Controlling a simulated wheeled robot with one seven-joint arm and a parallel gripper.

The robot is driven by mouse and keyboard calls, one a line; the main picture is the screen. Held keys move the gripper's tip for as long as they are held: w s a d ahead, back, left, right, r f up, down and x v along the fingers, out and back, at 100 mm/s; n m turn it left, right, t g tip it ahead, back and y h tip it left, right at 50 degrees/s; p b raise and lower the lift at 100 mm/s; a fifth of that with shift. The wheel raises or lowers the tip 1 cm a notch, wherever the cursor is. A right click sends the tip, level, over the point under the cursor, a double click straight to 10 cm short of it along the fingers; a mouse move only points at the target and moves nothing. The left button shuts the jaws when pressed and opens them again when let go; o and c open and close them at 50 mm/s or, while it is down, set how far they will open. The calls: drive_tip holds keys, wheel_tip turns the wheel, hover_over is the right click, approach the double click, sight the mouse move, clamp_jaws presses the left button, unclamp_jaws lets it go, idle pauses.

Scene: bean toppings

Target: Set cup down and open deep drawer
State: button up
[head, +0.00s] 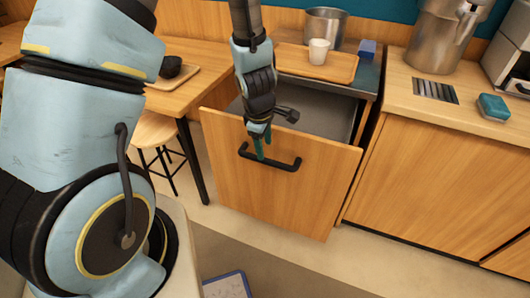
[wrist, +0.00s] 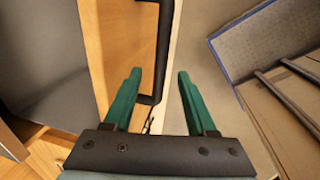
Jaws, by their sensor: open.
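The white cup (head: 318,51) stands upright on a wooden tray (head: 291,62) on the counter above the drawer. The deep drawer (head: 265,185) has a wooden front and is pulled well out; its grey inside shows behind the front. Its black handle (head: 270,163) runs across the upper part of the front. My gripper (head: 262,148) is open and empty, pointing down at the handle's left part. In the wrist view my green fingers (wrist: 157,100) are apart, with the handle (wrist: 160,50) near the left finger; I cannot tell whether they touch.
A metal pot (head: 325,24) stands behind the tray, with a blue block (head: 367,49) at its right. A large metal container (head: 440,35) and a teal sponge (head: 493,107) are on the right counter. A stool (head: 155,130) stands left of the drawer. Floor in front is mostly clear.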

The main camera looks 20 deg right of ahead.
drive_tip(key=r, duration=0.3)
drive_tip(key=r+p, duration=0.1)
drive_tip(key=shift+s+a+r, duration=0.35)
drive_tip(key=shift+r, duration=0.05)
drive_tip(key=a+r+m, duration=0.5)
drive_tip(key=a+r, duration=0.2)
drive_tip(key=a, duration=0.5)
drive_tip(key=a+r+m+y, duration=0.1)
drive_tip(key=a+r+m, duration=0.4)
drive_tip(key=a, duration=0.8)
wheel_tip(320, 180, up, 2)
drive_tip(key=shift+w+a+m, duration=0.25)
drive_tip(key=shift+w+m, duration=0.05)
drive_tip(key=shift+w, duration=0.05)
